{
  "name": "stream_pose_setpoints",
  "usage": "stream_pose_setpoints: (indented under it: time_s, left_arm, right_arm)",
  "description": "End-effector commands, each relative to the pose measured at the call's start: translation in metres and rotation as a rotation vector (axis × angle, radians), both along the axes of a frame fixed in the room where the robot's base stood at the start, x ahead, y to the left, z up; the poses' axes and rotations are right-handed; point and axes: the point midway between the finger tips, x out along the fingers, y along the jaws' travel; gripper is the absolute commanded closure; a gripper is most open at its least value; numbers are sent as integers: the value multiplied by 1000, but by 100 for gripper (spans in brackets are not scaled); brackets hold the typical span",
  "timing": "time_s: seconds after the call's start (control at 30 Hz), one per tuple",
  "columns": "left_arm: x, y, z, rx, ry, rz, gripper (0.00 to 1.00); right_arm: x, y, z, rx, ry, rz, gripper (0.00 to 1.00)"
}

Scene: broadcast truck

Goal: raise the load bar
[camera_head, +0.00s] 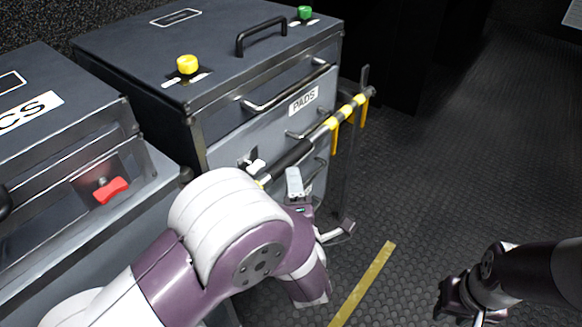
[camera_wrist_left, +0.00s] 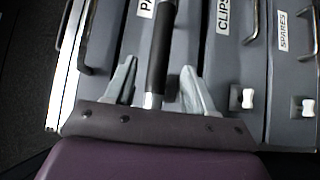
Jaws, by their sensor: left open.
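The load bar (camera_head: 331,122) is a dark bar with yellow and black bands at its far end. It runs across the front of the PADS drawer unit, with its near end hidden behind my left arm. In the left wrist view, its black grip and silver shaft (camera_wrist_left: 161,50) lie between the two grey fingers of my left gripper (camera_wrist_left: 158,88). Those fingers are spread, with a visible gap on each side of the bar. In the head view, my left gripper (camera_head: 319,207) is partly hidden by its own wrist. My right gripper (camera_head: 460,300) is low at the right, away from the bar; its opening is unclear.
The drawer unit (camera_head: 222,118) has handles, a yellow knob (camera_head: 187,64) and a green knob (camera_head: 305,12) on top. Another case with a red latch (camera_head: 111,190) stands at left. Drawers labelled CLIPS and SPARES (camera_wrist_left: 284,45) show beside the bar. Dark floor with a yellow strip (camera_head: 362,284) is clear at right.

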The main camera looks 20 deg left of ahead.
Motion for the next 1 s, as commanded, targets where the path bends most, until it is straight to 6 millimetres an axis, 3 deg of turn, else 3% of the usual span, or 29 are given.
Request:
stream_pose_setpoints:
  time_s: [0.1, 0.3, 0.7, 0.77, 0.87, 0.9, 1.0]
  left_arm:
    - [26, 14, -5, 0, -1, 5, 46]
    - [56, 26, -4, 1, 3, 1, 46]
    - [66, 30, -1, 1, 4, -2, 46]
    - [66, 30, -1, 1, 4, -2, 62]
    - [66, 30, -1, 1, 4, -2, 94]
    - [66, 30, -1, 1, 4, -2, 100]
    - [66, 30, 0, 2, 4, -2, 100]
  right_arm:
    - [0, 0, -14, 0, 0, 0, 66]
    - [0, 0, -23, 0, 0, 0, 66]
    - [0, 0, -25, 0, 0, 0, 66]
    - [0, 0, -25, 0, 0, 0, 66]
    - [0, 0, -25, 0, 0, 0, 66]
    - [0, 0, -25, 0, 0, 0, 66]
    - [0, 0, -24, 0, 0, 0, 66]
